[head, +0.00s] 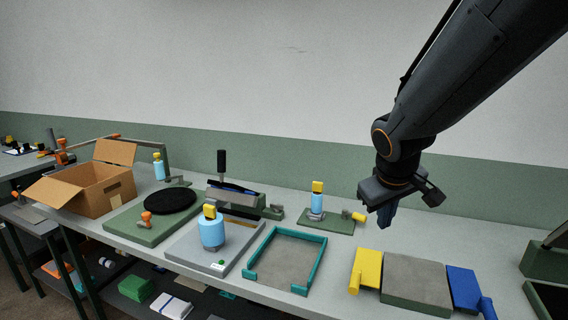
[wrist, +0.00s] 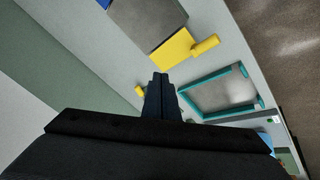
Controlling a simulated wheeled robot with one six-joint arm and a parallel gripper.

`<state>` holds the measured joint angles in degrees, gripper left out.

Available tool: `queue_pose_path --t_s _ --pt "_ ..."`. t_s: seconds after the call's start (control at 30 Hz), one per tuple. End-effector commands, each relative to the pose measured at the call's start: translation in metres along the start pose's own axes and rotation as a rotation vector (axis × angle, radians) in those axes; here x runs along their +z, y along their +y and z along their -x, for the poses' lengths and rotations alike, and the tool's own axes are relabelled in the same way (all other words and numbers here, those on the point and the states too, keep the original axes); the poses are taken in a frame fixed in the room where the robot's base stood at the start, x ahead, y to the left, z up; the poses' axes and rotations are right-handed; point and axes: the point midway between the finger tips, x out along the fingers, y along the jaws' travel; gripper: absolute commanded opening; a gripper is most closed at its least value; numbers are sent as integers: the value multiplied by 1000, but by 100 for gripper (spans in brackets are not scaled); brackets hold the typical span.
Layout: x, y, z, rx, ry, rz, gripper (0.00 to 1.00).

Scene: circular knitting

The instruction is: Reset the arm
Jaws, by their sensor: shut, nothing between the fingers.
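My gripper (head: 387,214) hangs from my dark arm above the back right part of the grey table (head: 340,262), clear of everything on it. Its fingers point down and are shut with nothing between them. In the wrist view the closed fingers (wrist: 160,85) stand over bare table. The yellow block (wrist: 172,50) and the teal frame (wrist: 222,92) lie beyond them.
A teal frame (head: 315,262), a yellow block (head: 367,268), a grey slab (head: 417,283) and a blue block (head: 464,289) lie on the table below. A blue bottle (head: 212,232), a press handle (head: 222,163) and an open cardboard box (head: 88,190) stand left. Air around my gripper is free.

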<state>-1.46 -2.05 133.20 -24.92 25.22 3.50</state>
Motion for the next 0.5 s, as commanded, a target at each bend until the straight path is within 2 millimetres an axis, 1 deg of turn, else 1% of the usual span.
queue_pose_path --t_s 0.27,0.47,0.5 --pt "50 -35 -20 -92 -72 -121 0" --pt "95 -67 -34 -165 -141 -246 0" --pt "106 -74 -36 -179 -158 -275 0"
